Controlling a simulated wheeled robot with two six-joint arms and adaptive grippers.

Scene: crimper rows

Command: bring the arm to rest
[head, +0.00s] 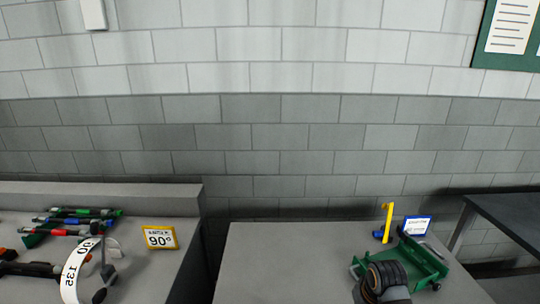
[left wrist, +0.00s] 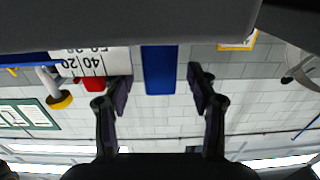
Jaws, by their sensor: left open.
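My left gripper (left wrist: 159,82) shows in the left wrist view, with its two dark fingers spread apart and nothing between them. A blue panel (left wrist: 160,70) shows in the gap, but it appears to be beyond the fingers, not held. The left wrist picture is upside down, with wall and ceiling lights toward its lower edge. Neither gripper can be made out in the head view. Several tools with green, red, blue and black handles (head: 80,212) lie on the left bench (head: 150,283) in the head view.
The left bench also carries a yellow "90°" sign (head: 159,238) and a curved white scale (head: 80,268). The middle bench (head: 280,260) holds a green tray (head: 425,262), a black ribbed coil (head: 388,275), a yellow hook (head: 388,220) and a blue-framed sign (head: 416,226). Its left part is clear.

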